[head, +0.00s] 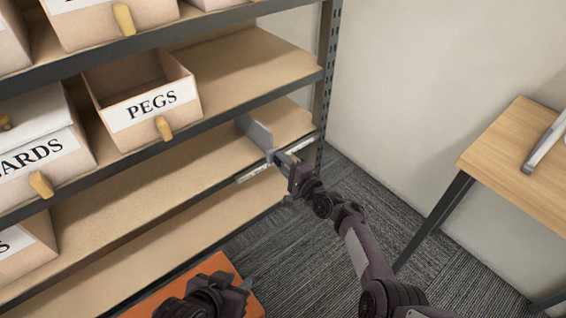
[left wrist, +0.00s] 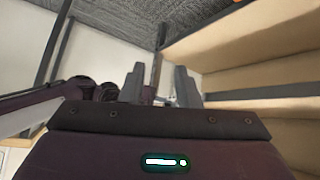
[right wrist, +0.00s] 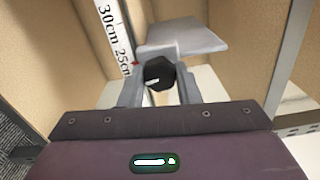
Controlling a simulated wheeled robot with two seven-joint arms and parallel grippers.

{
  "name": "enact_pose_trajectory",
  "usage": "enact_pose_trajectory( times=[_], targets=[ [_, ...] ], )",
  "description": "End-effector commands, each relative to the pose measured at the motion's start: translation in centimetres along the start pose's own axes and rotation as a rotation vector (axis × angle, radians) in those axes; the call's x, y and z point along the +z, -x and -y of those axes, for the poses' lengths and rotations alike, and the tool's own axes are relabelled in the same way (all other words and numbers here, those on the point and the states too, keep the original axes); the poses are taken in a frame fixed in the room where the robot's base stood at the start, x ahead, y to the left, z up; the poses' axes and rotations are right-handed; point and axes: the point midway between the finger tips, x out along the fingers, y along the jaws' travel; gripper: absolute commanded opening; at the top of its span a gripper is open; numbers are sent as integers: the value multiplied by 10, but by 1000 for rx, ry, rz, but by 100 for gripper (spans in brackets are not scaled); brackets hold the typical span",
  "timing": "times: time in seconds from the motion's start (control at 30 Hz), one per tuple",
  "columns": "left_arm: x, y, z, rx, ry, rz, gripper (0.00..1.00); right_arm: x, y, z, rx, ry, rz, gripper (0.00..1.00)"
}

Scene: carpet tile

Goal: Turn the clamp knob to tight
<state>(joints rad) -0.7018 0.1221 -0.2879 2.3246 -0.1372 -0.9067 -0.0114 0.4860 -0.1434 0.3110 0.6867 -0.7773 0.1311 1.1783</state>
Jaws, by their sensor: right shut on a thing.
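The clamp knob (right wrist: 159,75) is black and faceted, with a white mark on its face. It sits between the fingers of my right gripper (right wrist: 160,90), which is shut on it. In the head view my right gripper (head: 288,163) reaches the clamp and hides the knob. My left gripper (head: 246,284) is low in front of the shelves, empty; its fingers stand apart in the left wrist view (left wrist: 159,85).
A white scale (right wrist: 117,35) marked 30cm and 25cm runs along the shelf edge beside the clamp. A PEGS bin (head: 180,118) stands one shelf up. The shelf upright (head: 327,75) is close right of the clamp. A wooden table (head: 515,165) stands at right.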

Motion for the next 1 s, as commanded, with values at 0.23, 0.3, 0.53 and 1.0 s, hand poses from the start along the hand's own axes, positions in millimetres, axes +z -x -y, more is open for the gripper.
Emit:
enact_pose_trajectory(
  times=[0.23,0.3,0.53,1.0],
  targets=[
    [0,0,0,0,0,0,29,1,-1,0,-1,1,1,31],
    [0,0,0,0,0,0,29,1,0,0,0,1,1,40],
    [0,0,0,-1,0,-1,29,0,0,0,0,1,1,52],
    [41,12,5,-13,17,235,29,0,31,3,3,2,0,52]
  ],
)
